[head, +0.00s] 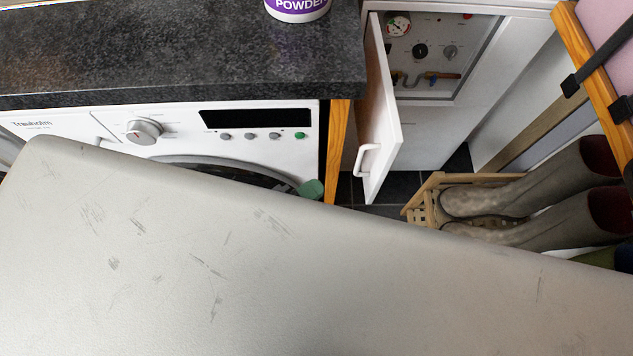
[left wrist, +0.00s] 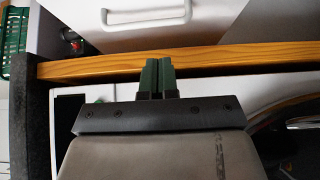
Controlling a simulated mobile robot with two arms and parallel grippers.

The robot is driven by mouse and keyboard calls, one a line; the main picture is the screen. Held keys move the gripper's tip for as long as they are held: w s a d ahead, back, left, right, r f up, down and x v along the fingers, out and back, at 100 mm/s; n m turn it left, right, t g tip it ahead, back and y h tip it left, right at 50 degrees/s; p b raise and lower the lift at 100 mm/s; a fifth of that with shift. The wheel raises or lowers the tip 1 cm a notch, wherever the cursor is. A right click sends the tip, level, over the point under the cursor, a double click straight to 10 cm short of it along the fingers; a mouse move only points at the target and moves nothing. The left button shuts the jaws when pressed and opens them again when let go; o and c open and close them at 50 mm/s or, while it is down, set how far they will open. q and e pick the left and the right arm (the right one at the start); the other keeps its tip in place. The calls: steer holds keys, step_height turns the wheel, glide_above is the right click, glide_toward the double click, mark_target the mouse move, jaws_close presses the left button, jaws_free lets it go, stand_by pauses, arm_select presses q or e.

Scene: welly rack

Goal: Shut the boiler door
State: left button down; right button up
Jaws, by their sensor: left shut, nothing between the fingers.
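The white boiler door (head: 378,115) stands wide open, swung out toward me, with its white bar handle (head: 366,158) near the lower free edge. Behind it the open boiler (head: 430,65) shows a gauge, knobs and copper pipe. In the left wrist view the white door panel (left wrist: 215,15) and its handle (left wrist: 148,17) are at the top. My left gripper's green fingertips (left wrist: 158,76) are together and empty, below the handle and apart from it in the picture. In the head view only a green tip (head: 312,189) shows, by the washing machine. My right gripper is not in view.
A washing machine (head: 70,125) stands left under a dark worktop (head: 180,45), with a wooden end panel (head: 336,145) beside the door. A powder tub (head: 297,8) is on the worktop. My own grey body covers the foreground.

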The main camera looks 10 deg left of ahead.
arm_select(q)
steer(key=x, duration=0.7)
steer(key=shift+w+d, duration=0.25)
steer(key=shift+w, duration=0.05)
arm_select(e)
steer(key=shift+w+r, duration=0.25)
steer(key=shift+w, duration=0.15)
arm_select(q)
steer(key=shift+d, duration=0.1)
